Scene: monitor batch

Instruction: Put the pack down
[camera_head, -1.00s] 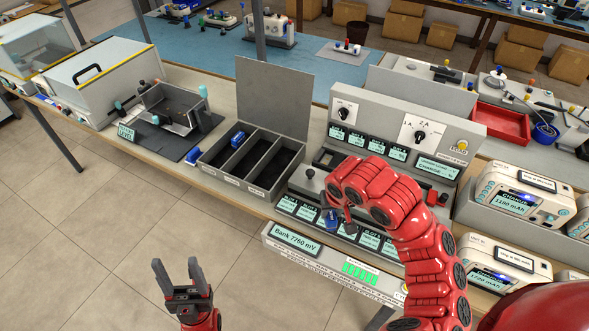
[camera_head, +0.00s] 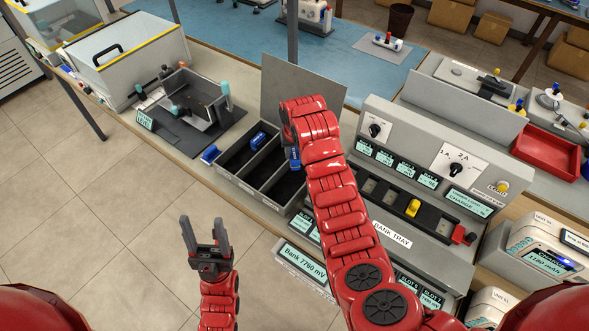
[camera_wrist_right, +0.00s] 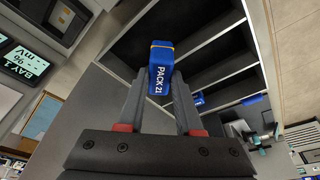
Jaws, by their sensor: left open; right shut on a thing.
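My right gripper (camera_head: 290,135) is shut on a blue pack (camera_head: 294,157) at the right side of the three-compartment bin (camera_head: 238,182). Another blue pack (camera_head: 258,140) lies in the left compartment, and a blue piece (camera_head: 210,154) is on the table left of the bin. My left gripper (camera_head: 204,235) is open and empty, over the floor in front of the table.
The bin's raised grey lid (camera_head: 296,88) stands behind it. The charging bank (camera_head: 455,165) is to the right, with a yellow piece (camera_head: 412,207) in its tray, partly hidden by my arm. A dark open-topped fixture (camera_head: 190,105) stands left of the bin.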

